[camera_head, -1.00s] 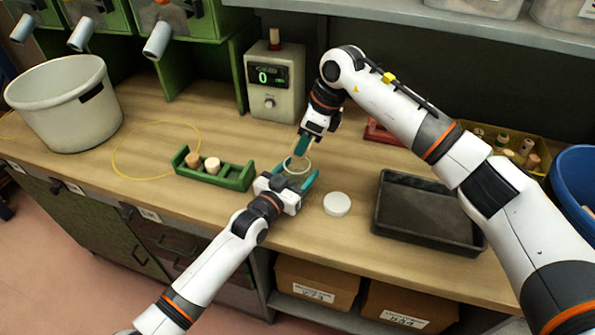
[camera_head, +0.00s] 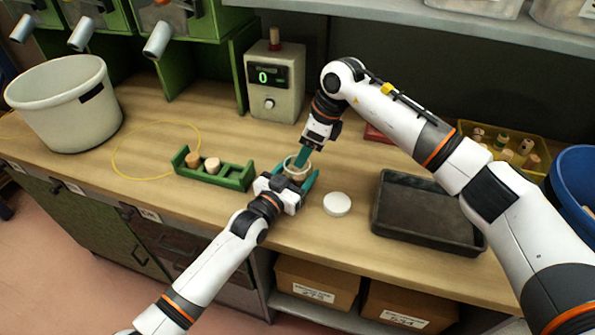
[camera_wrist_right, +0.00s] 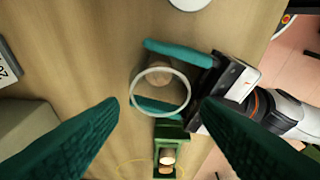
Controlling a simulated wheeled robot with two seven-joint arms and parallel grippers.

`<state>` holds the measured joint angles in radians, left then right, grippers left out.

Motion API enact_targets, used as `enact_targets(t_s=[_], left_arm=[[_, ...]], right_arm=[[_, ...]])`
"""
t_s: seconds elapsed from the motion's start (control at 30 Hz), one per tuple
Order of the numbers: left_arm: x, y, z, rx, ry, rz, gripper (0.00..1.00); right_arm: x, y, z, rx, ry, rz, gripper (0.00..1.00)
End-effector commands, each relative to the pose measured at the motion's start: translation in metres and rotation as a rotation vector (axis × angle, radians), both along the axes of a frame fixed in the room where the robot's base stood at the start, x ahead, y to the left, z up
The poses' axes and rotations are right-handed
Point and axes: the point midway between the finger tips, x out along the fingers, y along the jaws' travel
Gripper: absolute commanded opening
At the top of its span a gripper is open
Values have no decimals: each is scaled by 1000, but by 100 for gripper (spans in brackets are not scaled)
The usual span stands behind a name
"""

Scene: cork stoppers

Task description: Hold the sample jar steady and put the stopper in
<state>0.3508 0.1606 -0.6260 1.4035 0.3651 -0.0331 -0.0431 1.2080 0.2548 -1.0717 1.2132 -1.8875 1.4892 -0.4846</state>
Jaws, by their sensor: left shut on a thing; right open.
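The sample jar (camera_head: 297,172) stands at the front middle of the bench, its pale round rim facing up. My left gripper (camera_head: 296,177) is shut around it from the front; both its green fingers flank the jar in the right wrist view (camera_wrist_right: 141,72). My right gripper (camera_head: 303,160) is over the jar mouth, its fingers spread with nothing between them in the right wrist view (camera_wrist_right: 160,100). In that view a tan round thing (camera_wrist_right: 157,80) shows inside the jar's ring (camera_wrist_right: 187,93); I cannot tell whether it is the stopper or how it sits.
A green rack (camera_head: 234,179) with two corks stands left of the jar. A white lid (camera_head: 337,204) lies to its right, then a black tray (camera_head: 398,228). Behind are a display box (camera_head: 277,103) and a yellow bin (camera_head: 545,163) of stoppers. A grey tub (camera_head: 60,115) stands far left.

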Motion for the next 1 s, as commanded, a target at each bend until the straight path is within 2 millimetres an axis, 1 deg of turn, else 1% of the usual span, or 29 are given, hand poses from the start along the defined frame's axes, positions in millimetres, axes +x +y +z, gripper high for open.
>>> enact_targets(t_s=[0.3,0.4,0.5,0.6,0.7,0.97,1.0], left_arm=[[0,0,-1,2,1,1,37],[0,0,-1,2,1,1,37],[0,0,-1,2,1,1,37],[0,0,-1,2,1,0,37],[0,0,-1,2,1,0,37],[0,0,-1,2,1,0,37],[0,0,-1,2,1,0,73]], right_arm=[[-4,-22,62,1,-5,-2,58],[-6,-28,79,2,-4,-1,58],[-8,-33,92,1,-3,-3,58],[-9,-36,101,2,-2,-2,58],[-10,-37,104,1,0,-1,58],[-10,-37,105,1,0,-1,58],[-10,-37,105,1,0,-1,58]])
